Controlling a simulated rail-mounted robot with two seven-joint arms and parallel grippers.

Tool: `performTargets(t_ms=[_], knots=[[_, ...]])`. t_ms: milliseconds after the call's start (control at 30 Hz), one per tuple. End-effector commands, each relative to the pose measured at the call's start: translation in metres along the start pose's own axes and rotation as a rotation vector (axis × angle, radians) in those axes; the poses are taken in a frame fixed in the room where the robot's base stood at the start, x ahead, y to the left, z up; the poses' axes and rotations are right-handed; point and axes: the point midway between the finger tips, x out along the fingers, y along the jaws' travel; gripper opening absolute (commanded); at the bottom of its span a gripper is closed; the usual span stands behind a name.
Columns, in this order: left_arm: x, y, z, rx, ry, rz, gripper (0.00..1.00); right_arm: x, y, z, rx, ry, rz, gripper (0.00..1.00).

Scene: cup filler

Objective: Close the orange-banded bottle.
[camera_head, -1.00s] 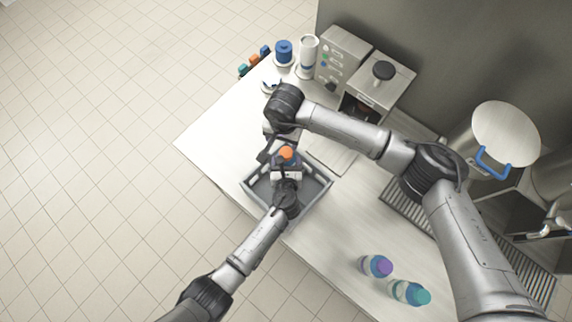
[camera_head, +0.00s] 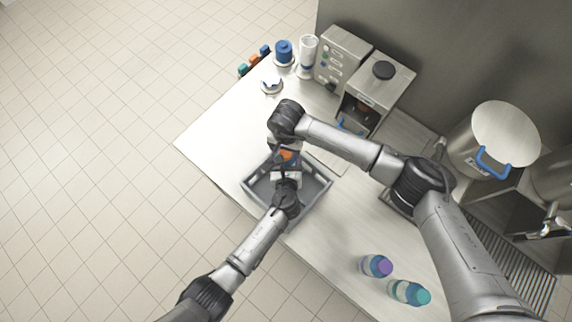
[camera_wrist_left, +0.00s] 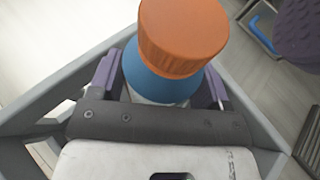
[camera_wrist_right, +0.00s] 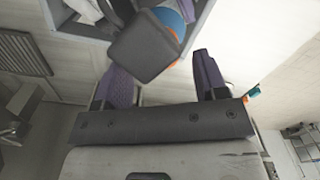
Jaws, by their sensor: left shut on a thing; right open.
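The bottle with the ribbed orange cap (camera_wrist_left: 183,35) stands upright in my left gripper (camera_wrist_left: 163,85), which is shut on it. In the left wrist view the orange part sits directly on the blue shoulder (camera_wrist_left: 155,85); I cannot tell how tight it is. My right gripper (camera_wrist_right: 160,80) is open, close to the bottle and apart from the cap. In the right wrist view a dark block largely hides the bottle; its blue part (camera_wrist_right: 168,16) shows behind.
The grey crate (camera_head: 323,188) lies below the grippers on the white counter. Bottles with purple (camera_head: 383,266) and teal (camera_head: 420,295) tops stand front right. A dispenser (camera_head: 381,85), a blue container (camera_head: 284,48) and a steel pot (camera_head: 500,135) are behind. The counter's left part is clear.

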Motion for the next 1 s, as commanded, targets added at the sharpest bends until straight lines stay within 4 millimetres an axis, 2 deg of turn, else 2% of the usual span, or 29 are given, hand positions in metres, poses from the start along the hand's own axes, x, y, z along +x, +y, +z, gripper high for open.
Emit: performTargets(t_ms=[100,300,667,1000], knots=[[0.0,0.0,0.0,0.001,0.0,0.0,0.05,0.013,-0.001,0.001,0.001,-0.002,0.0,0.66],[0.0,0.0,0.0,0.001,0.001,0.0,0.05,0.025,0.0,0.0,0.0,0.0,-0.001,0.66],[0.0,0.0,0.0,0.001,0.001,0.0,0.05,0.027,0.0,0.0,0.0,0.0,-0.001,0.66],[0.0,0.0,0.0,0.001,0.001,0.0,0.05,0.027,0.0,0.0,0.0,0.0,0.0,0.34]])
